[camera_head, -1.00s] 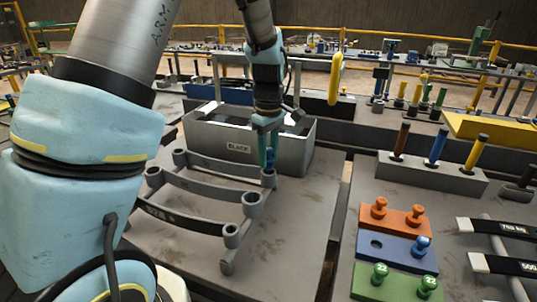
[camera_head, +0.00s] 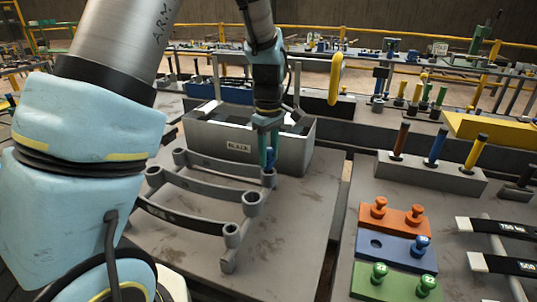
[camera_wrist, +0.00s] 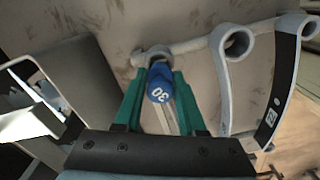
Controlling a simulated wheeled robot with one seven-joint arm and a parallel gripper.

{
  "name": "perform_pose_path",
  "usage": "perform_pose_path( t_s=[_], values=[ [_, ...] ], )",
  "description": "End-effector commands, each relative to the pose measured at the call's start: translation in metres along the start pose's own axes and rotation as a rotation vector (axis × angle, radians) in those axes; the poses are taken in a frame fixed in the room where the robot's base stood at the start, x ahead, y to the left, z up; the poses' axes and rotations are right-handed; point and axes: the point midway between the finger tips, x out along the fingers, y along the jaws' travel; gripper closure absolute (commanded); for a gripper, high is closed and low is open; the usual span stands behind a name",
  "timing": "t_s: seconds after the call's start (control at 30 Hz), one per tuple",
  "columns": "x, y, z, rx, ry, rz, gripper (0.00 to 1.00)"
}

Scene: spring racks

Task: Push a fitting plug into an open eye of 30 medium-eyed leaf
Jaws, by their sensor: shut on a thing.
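My gripper (camera_head: 268,140) is shut on a blue plug (camera_head: 269,167), upright over the right-hand eye of the farthest leaf (camera_head: 222,166). In the wrist view, the green fingers hold the blue plug (camera_wrist: 160,90), whose head seems to read 30. The eye ring (camera_wrist: 154,54) shows right beside it. The plug's lower end is hidden, so I cannot tell how deep it sits. The middle leaf (camera_head: 205,187) has an open eye (camera_head: 252,198) at its right end. The nearest, dark-banded leaf (camera_head: 175,218) has an open eye (camera_head: 232,231).
A grey bin marked BLACK (camera_head: 300,150) stands right behind the leaves. On the right are an orange board (camera_head: 392,222), a blue board (camera_head: 390,245) with one empty hole and one plug, and a green board (camera_head: 400,284). A block with coloured pegs (camera_head: 440,177) stands behind them.

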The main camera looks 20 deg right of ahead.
Motion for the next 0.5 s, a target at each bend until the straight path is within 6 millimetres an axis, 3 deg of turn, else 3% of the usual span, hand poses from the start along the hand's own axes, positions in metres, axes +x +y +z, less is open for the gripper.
perform_pose_path(
  t_s=[0.5],
  values=[
    [0.0092, 0.0, 0.0, 0.0, 0.0, 0.0, 1.0]
  ],
)
